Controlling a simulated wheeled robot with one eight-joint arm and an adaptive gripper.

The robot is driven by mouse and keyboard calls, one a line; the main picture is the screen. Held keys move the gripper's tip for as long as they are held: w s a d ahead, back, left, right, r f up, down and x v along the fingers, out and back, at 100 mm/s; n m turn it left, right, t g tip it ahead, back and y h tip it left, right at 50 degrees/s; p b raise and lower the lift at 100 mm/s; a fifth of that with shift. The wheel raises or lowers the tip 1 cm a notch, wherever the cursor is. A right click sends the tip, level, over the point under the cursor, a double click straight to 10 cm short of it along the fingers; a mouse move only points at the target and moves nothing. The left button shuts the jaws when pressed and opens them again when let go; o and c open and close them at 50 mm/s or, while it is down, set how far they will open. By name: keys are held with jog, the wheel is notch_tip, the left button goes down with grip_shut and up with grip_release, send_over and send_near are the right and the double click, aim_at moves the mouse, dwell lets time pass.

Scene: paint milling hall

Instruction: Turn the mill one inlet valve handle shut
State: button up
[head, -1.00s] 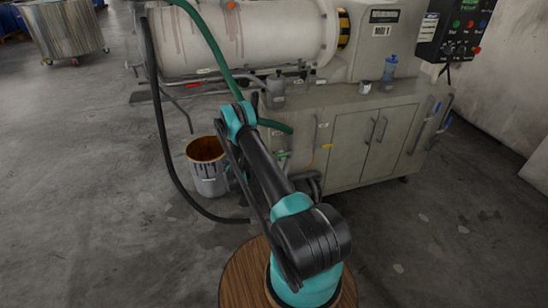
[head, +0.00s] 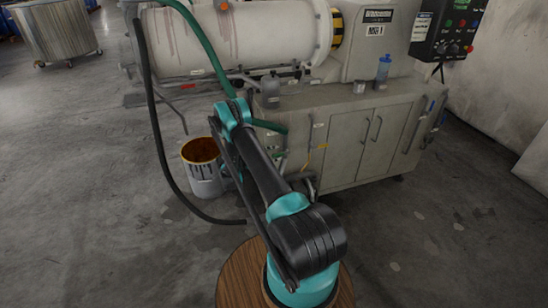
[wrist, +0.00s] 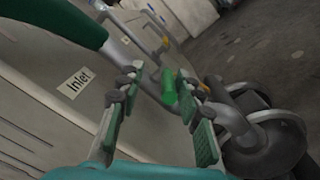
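The inlet valve's green handle (wrist: 168,87) shows in the wrist view on a grey metal pipe. My gripper (wrist: 158,82) is open around it, with a green-padded finger on each side and visible gaps. I cannot tell whether either finger touches the handle. A white "Inlet" label (wrist: 78,83) is on the cabinet panel to the left. In the head view the mill (head: 235,38), marked as mill 1, lies above a grey cabinet (head: 345,155). My arm hides the gripper there, and I cannot make out the handle.
A green hose (head: 207,45) runs down to the cabinet front, and its thick end crosses the wrist view (wrist: 55,22). A black hose (head: 154,120) loops to the floor. A paint bucket (head: 204,178) stands left of my arm. Dark round parts (wrist: 270,135) sit right of the fingers.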

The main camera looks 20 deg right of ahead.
notch_tip(320, 180, up, 8)
jog(key=shift+r, duration=0.25)
